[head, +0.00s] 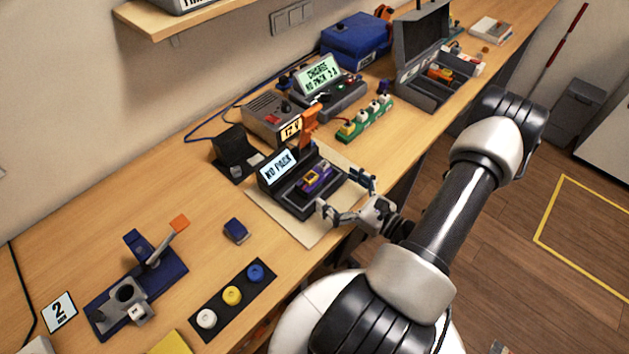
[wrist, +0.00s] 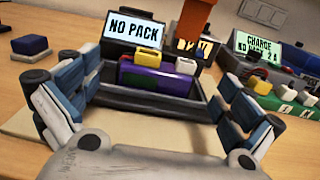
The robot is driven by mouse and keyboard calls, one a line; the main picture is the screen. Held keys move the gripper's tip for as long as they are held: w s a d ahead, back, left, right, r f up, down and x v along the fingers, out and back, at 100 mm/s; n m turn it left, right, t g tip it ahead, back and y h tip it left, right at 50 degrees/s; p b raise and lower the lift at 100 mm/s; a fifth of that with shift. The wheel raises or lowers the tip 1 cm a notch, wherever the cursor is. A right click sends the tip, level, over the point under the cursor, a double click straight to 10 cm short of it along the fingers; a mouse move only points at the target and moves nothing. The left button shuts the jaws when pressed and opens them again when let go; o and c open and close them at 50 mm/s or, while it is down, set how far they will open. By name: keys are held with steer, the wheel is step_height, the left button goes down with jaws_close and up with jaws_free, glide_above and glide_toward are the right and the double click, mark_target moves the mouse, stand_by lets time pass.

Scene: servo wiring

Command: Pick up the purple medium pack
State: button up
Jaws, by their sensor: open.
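The purple medium pack (head: 318,180) lies in the dark tray (head: 298,207) of a small station on a beige mat. In the wrist view the purple pack (wrist: 158,80) is ahead of my gripper, between the fingers' lines, with a yellow block and a whitish block on its top. The station's screen (head: 278,167) reads "NO PACK". My gripper (head: 342,196) is open at the front of the tray, its fingers spread to either side and apart from the pack. The pack's lower part is hidden by the tray's front wall in the wrist view.
An orange clamp-like part (head: 309,125) stands behind the station. A charger screen (head: 318,74) and a green strip with several cells (head: 365,120) are further back. A small blue block (head: 236,230) and a three-button panel (head: 232,297) lie left of the mat, with bare bench between.

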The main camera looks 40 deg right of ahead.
mark_target(318, 175)
steer(key=w, duration=0.2)
steer(key=w+b, duration=0.1)
steer(key=w, duration=0.2)
steer(key=w+a, duration=0.1)
steer(key=w, duration=0.1)
steer(key=shift+w, duration=0.25)
steer(key=shift+d, duration=0.1)
steer(key=shift+c, duration=0.6)
